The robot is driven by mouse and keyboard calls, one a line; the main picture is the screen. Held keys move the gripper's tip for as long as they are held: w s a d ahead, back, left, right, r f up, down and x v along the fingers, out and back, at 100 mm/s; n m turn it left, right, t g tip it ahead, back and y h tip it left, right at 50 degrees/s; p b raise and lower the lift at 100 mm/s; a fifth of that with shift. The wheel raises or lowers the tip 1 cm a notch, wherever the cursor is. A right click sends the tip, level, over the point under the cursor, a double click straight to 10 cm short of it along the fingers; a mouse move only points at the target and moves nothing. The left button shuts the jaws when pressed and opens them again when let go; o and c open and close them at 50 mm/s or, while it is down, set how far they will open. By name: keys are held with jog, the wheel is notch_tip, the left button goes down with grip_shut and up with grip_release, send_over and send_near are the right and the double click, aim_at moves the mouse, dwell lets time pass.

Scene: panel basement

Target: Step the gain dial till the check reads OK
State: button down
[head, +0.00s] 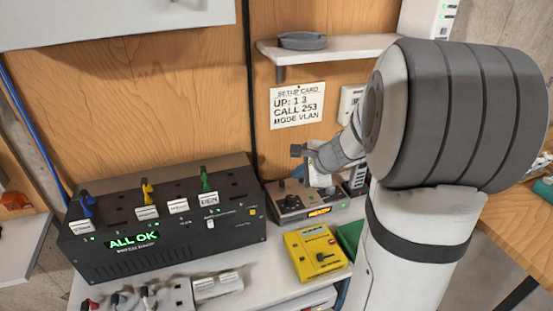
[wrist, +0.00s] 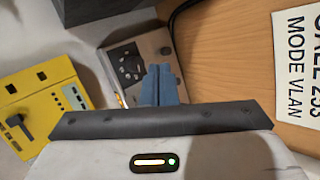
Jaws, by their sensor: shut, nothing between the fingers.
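A small grey box (head: 272,199) with dark knobs on top and a lit orange display (head: 320,211) stands on the bench. The display is too small to read. I cannot tell which knob is the gain dial. My gripper (head: 308,172) is over this box, its blue fingers shut and empty. In the wrist view the shut fingers (wrist: 160,84) reach over the edge of the grey box (wrist: 118,50), and part of its face is hidden. I cannot tell whether they touch it. The black panel unit to the left has a green display (head: 133,241) reading "ALL OK".
A yellow handheld device (head: 316,254) lies in front of the grey box, beside a green item (head: 349,239). The black unit (head: 170,250) carries blue, yellow and green plugs. A setup card (head: 297,105) is on the wooden wall below a shelf (head: 335,51).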

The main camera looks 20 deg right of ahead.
jog(key=w+d+f+m+t+h, duration=0.1)
jog(key=w+d+m, duration=0.2)
jog(key=d+m, duration=0.2)
jog(key=shift+d+f, duration=0.35)
jog(key=shift+d, duration=0.5)
jog(key=b, duration=0.6)
send_over(311, 198)
jog(key=f, duration=0.7)
jog(key=shift+s+d+f, duration=0.3)
jog(key=shift+s, duration=0.1)
jog(key=shift+f+b, duration=0.65)
jog(key=shift+b, duration=0.1)
jog(key=shift+f, duration=0.1)
jog(key=shift+f+b, duration=0.3)
jog(key=shift+b, duration=0.25)
